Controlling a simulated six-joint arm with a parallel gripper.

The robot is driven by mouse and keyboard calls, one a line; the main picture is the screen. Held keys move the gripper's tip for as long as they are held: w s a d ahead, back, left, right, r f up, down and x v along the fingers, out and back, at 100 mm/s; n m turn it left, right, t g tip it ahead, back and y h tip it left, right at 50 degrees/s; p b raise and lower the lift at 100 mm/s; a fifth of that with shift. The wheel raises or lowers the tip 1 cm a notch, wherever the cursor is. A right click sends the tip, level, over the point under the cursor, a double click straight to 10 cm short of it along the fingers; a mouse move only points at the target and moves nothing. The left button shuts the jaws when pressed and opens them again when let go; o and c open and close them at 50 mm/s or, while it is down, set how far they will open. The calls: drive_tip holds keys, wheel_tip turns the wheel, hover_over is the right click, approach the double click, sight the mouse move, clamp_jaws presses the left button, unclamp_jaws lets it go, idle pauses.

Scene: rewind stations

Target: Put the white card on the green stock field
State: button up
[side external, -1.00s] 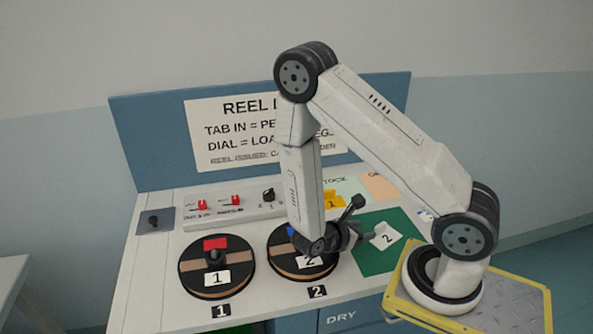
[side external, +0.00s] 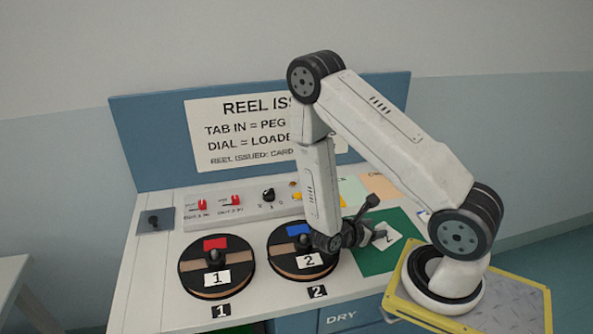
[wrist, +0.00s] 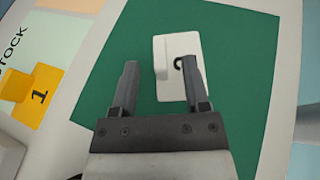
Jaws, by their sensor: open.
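The white card (side external: 385,236), marked 2, lies on a dark green mat at the right of the bench. In the wrist view the white card (wrist: 180,85) shows a raised white tab along its left side. My gripper (wrist: 160,75) is open, with the tab between its fingertips in the picture; I cannot tell whether they touch it. In the side view my gripper (side external: 376,220) is at the card and partly covers it. The pale green stock field (side external: 352,190) is behind my forearm; its edge and lettering show at the left of the wrist view (wrist: 25,25).
A yellow card (wrist: 40,95) marked 1 lies by the stock field. An orange field (side external: 379,187) is beside it. Reel 1 (side external: 190,264) with a red tab and reel 2 (side external: 282,262) with a blue tab stand left of my gripper. A switch panel (side external: 250,205) runs behind them.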

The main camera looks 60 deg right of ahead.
sight(376, 228)
drive_tip(key=shift+x, duration=1.75)
clamp_jaws()
